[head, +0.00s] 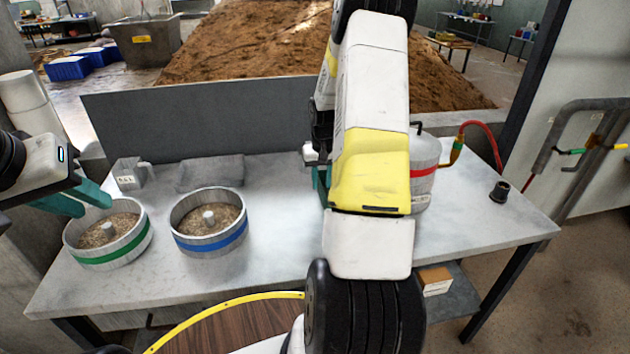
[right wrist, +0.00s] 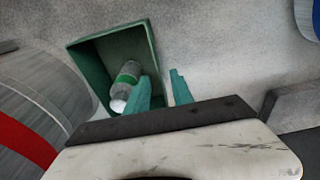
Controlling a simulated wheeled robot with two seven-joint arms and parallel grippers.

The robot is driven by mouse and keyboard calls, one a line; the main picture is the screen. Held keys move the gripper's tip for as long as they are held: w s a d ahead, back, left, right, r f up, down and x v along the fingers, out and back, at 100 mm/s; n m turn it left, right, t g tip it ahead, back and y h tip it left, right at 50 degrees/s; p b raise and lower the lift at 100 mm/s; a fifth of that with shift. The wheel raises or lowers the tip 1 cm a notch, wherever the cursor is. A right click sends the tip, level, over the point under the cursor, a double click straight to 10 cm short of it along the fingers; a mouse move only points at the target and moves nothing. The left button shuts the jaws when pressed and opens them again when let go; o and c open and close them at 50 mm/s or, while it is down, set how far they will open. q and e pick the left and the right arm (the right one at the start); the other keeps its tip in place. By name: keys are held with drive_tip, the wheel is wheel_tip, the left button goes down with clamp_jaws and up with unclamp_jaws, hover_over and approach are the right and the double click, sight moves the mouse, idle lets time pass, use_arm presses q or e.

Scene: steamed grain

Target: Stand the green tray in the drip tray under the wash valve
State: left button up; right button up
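A round metal pan with a green band (head: 108,257) holds grain at the left of the table. My left gripper (head: 78,198) is open at its far left rim; contact is unclear. In the right wrist view, a green square open box (right wrist: 95,50) holds a grey bottle-like piece with a green band (right wrist: 128,75). My right gripper (right wrist: 165,92) is open, with one finger inside the box and one outside its right wall. My right arm hides the box in the head view. I cannot make out a wash valve or drip tray.
A blue-banded pan of grain (head: 210,240) stands right of the green-banded one. A red-banded vessel (head: 423,160) stands behind my right arm, beside a red hose (head: 482,127).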

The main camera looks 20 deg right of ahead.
wheel_tip(320, 180, down, 2)
drive_tip(key=shift+w+f, duration=0.15)
clamp_jaws()
idle(1.4)
